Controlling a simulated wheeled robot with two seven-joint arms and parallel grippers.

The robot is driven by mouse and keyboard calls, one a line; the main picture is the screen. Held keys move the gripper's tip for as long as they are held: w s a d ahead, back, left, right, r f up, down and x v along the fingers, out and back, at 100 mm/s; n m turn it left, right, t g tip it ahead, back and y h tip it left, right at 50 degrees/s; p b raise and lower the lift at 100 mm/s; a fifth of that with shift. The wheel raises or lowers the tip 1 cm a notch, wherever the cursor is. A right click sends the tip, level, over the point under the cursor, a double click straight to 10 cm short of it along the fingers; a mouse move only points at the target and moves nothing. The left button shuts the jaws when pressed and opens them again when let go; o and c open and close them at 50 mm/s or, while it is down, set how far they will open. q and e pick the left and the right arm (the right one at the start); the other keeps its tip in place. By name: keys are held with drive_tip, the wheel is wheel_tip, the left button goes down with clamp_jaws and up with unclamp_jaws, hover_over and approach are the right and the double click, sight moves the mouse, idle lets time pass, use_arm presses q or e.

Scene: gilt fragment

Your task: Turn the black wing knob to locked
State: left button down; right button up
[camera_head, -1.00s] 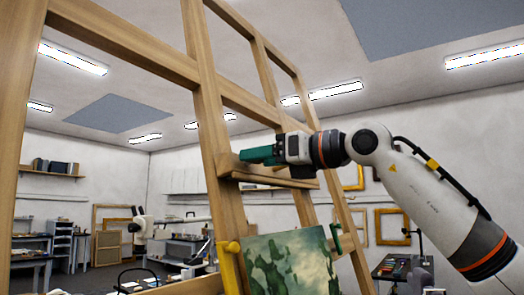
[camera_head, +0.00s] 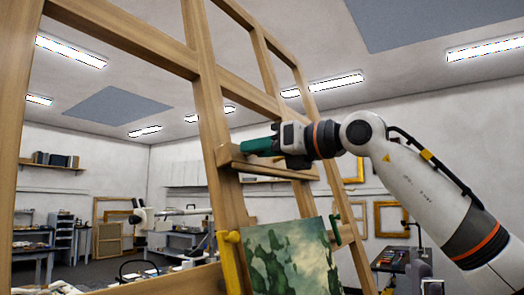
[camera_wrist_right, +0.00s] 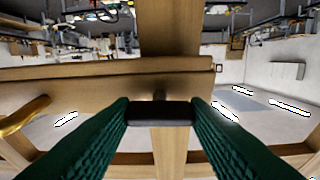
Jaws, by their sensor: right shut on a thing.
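The black wing knob (camera_wrist_right: 160,113) shows in the right wrist view, on a short stem at the wooden crossbar of the easel. My right gripper (camera_wrist_right: 160,116) is shut on it, with a green finger against each end. In the head view my right gripper (camera_head: 246,145) is at the easel's upper holder bar (camera_head: 270,168), and its fingers hide the knob. No locked mark can be made out. My left gripper is not in view.
The wooden easel (camera_head: 200,70) stands tall in front of me. A green painting (camera_head: 292,255) rests on it below the gripper, between a yellow clamp (camera_head: 229,262) and a green one. Workbenches and frames stand behind, with free room between.

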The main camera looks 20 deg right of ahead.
drive_tip(key=m+g+h, duration=0.1)
drive_tip(key=m, duration=1)
drive_tip(key=m+g+h, duration=0.1)
drive_tip(key=m+g, duration=0.1)
drive_tip(key=m, duration=1)
drive_tip(key=m+g+h, duration=0.1)
drive_tip(key=m+g, duration=0.1)
drive_tip(key=m, duration=1)
drive_tip(key=shift+w+r+h+p, duration=0.1)
drive_tip(key=shift+r+h+p, duration=0.2)
drive_tip(key=shift+p, duration=0.05)
drive_tip(key=shift+m, duration=0.3)
drive_tip(key=o, duration=1)
